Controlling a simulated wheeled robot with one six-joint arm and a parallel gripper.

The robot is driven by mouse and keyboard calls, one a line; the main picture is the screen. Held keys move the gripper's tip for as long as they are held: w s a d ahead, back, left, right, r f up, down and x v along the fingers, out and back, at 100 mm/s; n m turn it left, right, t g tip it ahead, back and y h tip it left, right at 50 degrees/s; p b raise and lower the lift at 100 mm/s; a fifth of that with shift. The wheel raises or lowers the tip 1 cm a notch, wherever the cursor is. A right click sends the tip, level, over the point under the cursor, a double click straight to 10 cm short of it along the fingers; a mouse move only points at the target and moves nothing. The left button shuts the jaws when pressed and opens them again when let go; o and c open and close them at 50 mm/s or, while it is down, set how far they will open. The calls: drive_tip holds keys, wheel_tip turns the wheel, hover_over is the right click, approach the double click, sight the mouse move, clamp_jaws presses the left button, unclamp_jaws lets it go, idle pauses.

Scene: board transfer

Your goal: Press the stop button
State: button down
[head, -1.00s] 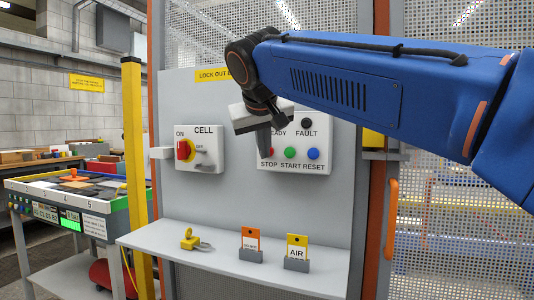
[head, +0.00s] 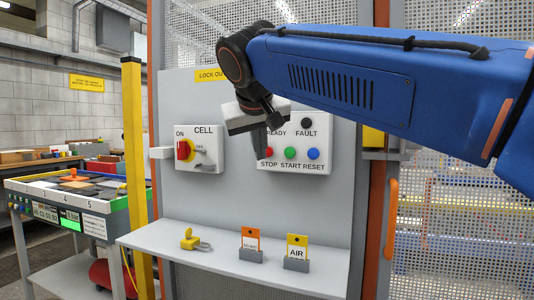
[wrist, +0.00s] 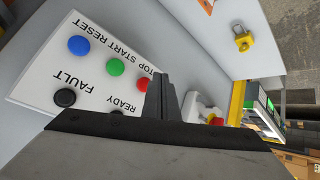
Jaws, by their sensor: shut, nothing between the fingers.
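The red stop button (head: 267,153) is the left one of the lower row on the white control box (head: 322,166), above the label STOP. In the wrist view the stop button (wrist: 144,85) shows just left of the shut fingers (wrist: 160,82). The fingers are shut and empty, with their tips close to the button. I cannot tell whether they touch the box.
Green start button (head: 290,153) and blue reset button (head: 313,153) sit to the right, the black fault button (head: 306,123) above. The cell switch box (head: 205,160) is at left. A shelf (head: 220,258) below holds a yellow padlock (head: 190,240) and two tags.

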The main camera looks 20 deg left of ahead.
drive_tip(key=shift+s+a, duration=0.15)
drive_tip(key=shift+s, duration=1.85)
